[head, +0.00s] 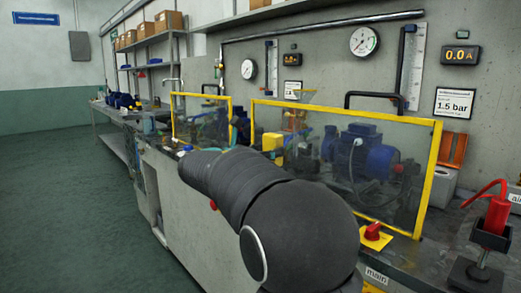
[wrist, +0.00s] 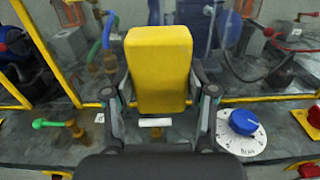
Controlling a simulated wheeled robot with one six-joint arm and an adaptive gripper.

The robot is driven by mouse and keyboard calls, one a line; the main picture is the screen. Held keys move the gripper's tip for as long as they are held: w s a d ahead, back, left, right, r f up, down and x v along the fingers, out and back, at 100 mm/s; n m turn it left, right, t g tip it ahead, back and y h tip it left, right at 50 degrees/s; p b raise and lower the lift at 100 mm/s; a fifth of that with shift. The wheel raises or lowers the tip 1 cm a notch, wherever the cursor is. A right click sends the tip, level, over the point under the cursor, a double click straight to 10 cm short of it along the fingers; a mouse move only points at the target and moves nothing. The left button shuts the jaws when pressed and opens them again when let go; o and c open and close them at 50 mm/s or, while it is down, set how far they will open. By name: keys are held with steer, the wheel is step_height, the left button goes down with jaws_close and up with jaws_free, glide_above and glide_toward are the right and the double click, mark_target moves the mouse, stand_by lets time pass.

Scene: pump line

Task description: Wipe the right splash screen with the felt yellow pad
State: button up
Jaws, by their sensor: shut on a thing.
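The yellow pad (wrist: 158,60) is upright between the fingers of my gripper (wrist: 158,97), which is shut on its sides. In the head view the pad (head: 271,143) shows beyond my arm, in front of the left part of the right splash screen (head: 385,205). That screen is a clear, smudged-looking panel in a yellow frame. Its lower yellow bar (wrist: 275,98) runs behind the pad in the wrist view. I cannot tell whether the pad touches the panel. My arm hides the screen's lower left part and my fingers in the head view.
The left splash screen (head: 202,119) stands farther back. A red knob (head: 373,231) sits by the right screen's foot. A red bottle (head: 496,218) stands at the right.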

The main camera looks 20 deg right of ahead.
mark_target(292, 144)
steer(key=shift+w+x, duration=0.25)
steer(key=shift+x, duration=0.9)
steer(key=shift+b+x, duration=0.35)
steer(key=shift+x, duration=0.85)
steer(key=shift+p+x, duration=0.3)
steer(key=shift+x, duration=0.55)
steer(key=shift+s, duration=0.15)
